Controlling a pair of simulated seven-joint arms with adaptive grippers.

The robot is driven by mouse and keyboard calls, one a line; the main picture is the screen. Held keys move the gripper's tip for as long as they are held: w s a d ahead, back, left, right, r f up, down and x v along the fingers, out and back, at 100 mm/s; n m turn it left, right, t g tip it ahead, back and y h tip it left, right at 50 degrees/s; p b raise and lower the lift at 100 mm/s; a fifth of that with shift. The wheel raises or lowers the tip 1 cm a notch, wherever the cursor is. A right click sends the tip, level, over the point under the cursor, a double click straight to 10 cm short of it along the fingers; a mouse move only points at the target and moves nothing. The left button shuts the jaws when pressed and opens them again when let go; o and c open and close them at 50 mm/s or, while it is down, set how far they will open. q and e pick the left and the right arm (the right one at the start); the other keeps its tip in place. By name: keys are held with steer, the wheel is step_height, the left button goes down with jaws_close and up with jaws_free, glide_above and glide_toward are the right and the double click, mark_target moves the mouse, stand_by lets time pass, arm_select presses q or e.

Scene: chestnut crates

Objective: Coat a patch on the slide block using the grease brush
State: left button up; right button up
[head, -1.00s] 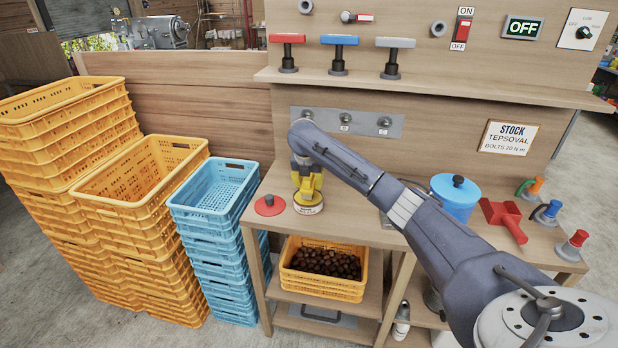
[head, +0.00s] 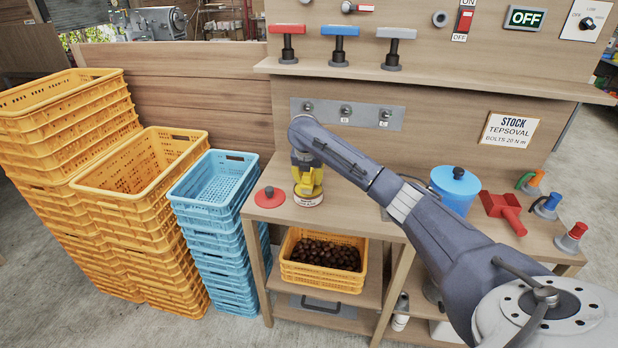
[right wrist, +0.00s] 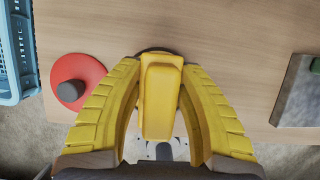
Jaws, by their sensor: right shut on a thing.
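My right gripper (head: 308,185) has yellow fingers pointing down at a small labelled tin (head: 308,201) on the bench. In the right wrist view the fingers (right wrist: 158,105) are shut on a yellow handle (right wrist: 160,95), which looks like the grease brush's. The brush's lower end is hidden, so I cannot tell how deep it is in the tin. A grey block (right wrist: 298,92) with a dark green part, possibly the slide block, lies at the right of the wrist view; my arm mostly covers that spot in the head view. My left gripper is out of view.
A red lid (head: 269,197) with a dark knob lies left of the tin. A blue pot (head: 452,195), a red tool (head: 505,210) and several coloured-handled items stand right. Blue crates (head: 213,185) rise beside the bench's left edge. A chestnut crate (head: 322,277) sits below.

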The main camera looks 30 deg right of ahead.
steer(key=shift+f, duration=0.55)
stand_by(1.1)
steer(key=shift+r, duration=3.5)
